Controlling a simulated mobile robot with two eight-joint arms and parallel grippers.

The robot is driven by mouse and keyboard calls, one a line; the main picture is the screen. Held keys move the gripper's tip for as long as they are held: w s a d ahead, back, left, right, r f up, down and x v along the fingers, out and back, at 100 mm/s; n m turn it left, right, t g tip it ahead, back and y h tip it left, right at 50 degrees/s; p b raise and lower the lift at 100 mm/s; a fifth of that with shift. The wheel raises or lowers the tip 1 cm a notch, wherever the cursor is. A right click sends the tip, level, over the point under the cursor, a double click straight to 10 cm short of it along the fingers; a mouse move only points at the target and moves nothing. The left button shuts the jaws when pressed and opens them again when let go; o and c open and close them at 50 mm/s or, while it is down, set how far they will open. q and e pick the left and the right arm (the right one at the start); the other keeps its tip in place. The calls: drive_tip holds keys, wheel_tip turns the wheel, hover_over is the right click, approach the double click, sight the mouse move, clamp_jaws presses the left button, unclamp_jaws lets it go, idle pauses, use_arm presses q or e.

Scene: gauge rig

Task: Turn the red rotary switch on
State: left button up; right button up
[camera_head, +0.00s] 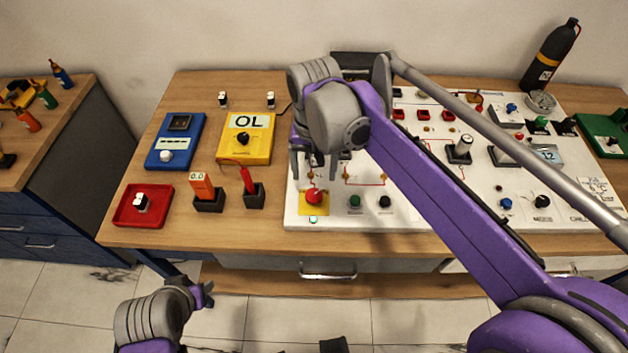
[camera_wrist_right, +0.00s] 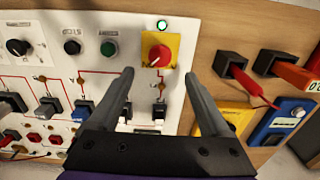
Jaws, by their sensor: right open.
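The red rotary switch (camera_head: 314,196) is a red knob on a yellow plate at the front left of the white panel (camera_head: 420,215). In the right wrist view the red knob (camera_wrist_right: 159,55) shows just beyond and between the fingertips. My right gripper (camera_head: 314,172), also in the right wrist view (camera_wrist_right: 158,74), is open and empty, apart from the knob as far as I can see. My left gripper (camera_head: 205,294) is low at the front left, away from the panel; its jaws are unclear.
Left of the panel stand a red probe in a black holder (camera_head: 251,186), a yellow meter (camera_head: 246,138) and a red box (camera_head: 143,206). My right arm covers the panel's middle.

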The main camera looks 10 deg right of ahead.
wheel_tip(320, 180, up, 3)
drive_tip(key=shift+f, duration=0.15)
idle(0.4)
drive_tip(key=s+d+f+n+t, duration=0.1)
drive_tip(key=s+d+f, duration=0.1)
drive_tip(key=s+f, duration=0.2)
drive_tip(key=s+d+f+n+t, duration=0.1)
drive_tip(key=s+d+f+t, duration=0.1)
drive_tip(key=s+f, duration=0.2)
drive_tip(key=s+d+f+n+t+p, duration=0.1)
drive_tip(key=s+d+f+t, duration=0.1)
drive_tip(key=s+f, duration=0.2)
drive_tip(key=shift+s+d, duration=0.15)
drive_tip(key=shift+s, duration=0.6)
drive_tip(key=shift+s+d, duration=0.1)
drive_tip(key=shift+s, duration=0.6)
